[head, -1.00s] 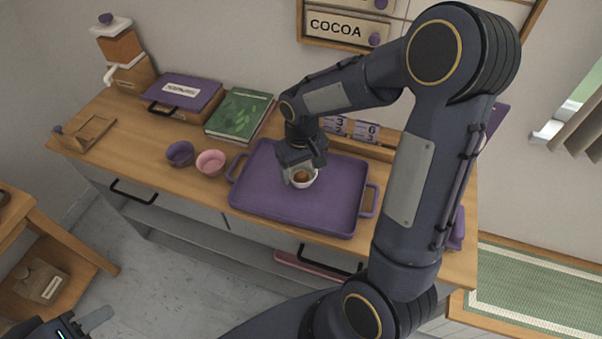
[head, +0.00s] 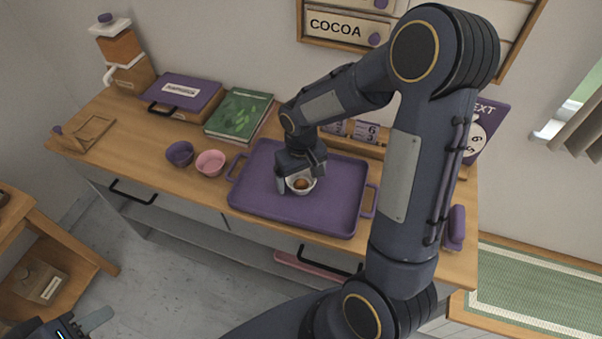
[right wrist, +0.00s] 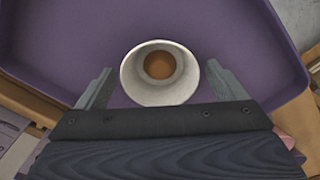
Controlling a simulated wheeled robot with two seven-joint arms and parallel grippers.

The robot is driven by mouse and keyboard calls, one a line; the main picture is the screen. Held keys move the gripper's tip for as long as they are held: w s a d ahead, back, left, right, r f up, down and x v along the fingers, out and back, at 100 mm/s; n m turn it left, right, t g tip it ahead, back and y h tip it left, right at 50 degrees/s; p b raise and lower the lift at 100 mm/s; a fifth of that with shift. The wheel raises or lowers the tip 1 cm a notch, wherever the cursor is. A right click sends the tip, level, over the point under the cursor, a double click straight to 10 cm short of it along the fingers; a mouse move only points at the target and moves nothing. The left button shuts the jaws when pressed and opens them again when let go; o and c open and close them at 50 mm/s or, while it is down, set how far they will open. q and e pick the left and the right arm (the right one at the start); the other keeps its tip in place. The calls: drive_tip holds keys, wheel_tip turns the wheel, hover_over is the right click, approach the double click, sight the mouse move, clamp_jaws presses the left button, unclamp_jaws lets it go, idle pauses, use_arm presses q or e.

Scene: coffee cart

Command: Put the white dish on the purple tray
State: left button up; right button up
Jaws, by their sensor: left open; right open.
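The white dish (head: 301,184) sits on the purple tray (head: 262,199), near its middle, with something round and brown inside. In the right wrist view the white dish (right wrist: 160,72) stands upright on the purple tray (right wrist: 70,40), just beyond my fingers. My right gripper (head: 298,186) is just above the tray; it also shows in the right wrist view (right wrist: 160,88). Its fingers are spread wide, one on each side of the dish, with gaps between them and its wall. My left gripper (head: 85,325) is only partly in view at the bottom left, away from the counter, open and empty.
A purple bowl (head: 180,153) and a pink bowl (head: 210,162) stand left of the tray. A green book (head: 240,112) and a purple-lidded box (head: 184,91) lie behind them.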

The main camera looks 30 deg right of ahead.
sight(301, 185)
wheel_tip(301, 185, up, 12)
drive_tip(key=s+a+r+t+y, duration=0.1)
drive_tip(key=s+a+t+y, duration=0.1)
drive_tip(key=s, duration=0.6)
drive_tip(key=s+a+r+m+t+y, duration=0.1)
drive_tip(key=s+a+r+t, duration=0.1)
drive_tip(key=s, duration=0.7)
drive_tip(key=shift+s+a+r+t+y, duration=0.25)
drive_tip(key=shift+a+t+y, duration=0.2)
drive_tip(key=shift+t, duration=0.35)
